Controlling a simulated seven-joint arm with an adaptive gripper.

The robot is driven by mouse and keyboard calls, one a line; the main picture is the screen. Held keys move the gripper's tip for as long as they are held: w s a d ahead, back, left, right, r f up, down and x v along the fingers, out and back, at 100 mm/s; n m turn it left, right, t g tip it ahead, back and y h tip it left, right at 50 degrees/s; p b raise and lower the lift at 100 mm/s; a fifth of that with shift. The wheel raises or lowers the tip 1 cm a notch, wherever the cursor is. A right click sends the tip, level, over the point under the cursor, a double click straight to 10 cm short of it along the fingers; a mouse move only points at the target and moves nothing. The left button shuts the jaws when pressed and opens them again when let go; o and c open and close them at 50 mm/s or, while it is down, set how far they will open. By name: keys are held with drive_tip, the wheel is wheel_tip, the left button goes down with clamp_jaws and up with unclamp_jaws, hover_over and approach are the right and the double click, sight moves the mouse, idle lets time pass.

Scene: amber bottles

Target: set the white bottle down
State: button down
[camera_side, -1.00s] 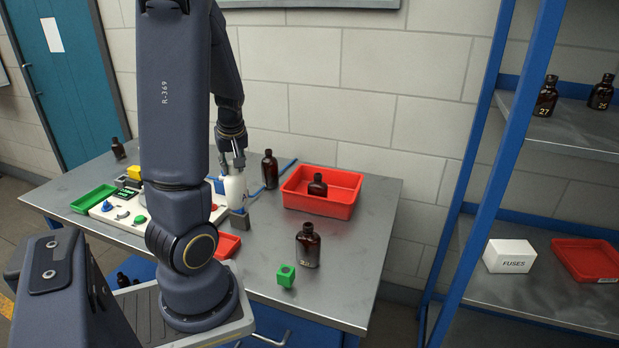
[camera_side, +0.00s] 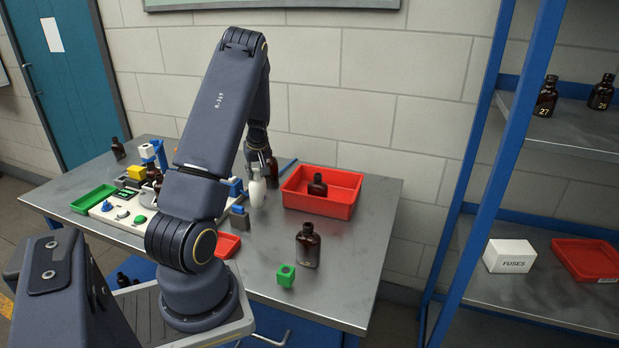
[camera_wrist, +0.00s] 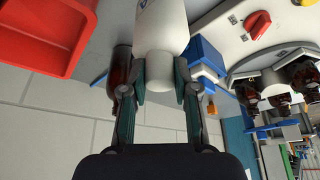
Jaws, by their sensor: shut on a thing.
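The white bottle (camera_side: 257,192) is upright in my gripper (camera_side: 258,168), over the table left of the red bin. Its base is near the tabletop; I cannot tell whether it touches. In the wrist view the white bottle (camera_wrist: 162,30) fills the top middle, and the fingers of my gripper (camera_wrist: 162,82) are shut on its narrow neck. Its far end is cut off by the frame edge.
An amber bottle (camera_wrist: 121,66) stands close beside the white one, partly hidden in the side view. The red bin (camera_side: 321,203) holds another amber bottle. An amber bottle (camera_side: 308,247) and green block (camera_side: 286,275) stand in front. The right tabletop is clear.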

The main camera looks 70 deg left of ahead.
drive_tip(key=shift+f, duration=1.15)
drive_tip(key=shift+f, duration=0.2)
drive_tip(key=c, duration=0.9)
unclamp_jaws()
drive_tip(key=shift+r, duration=0.15)
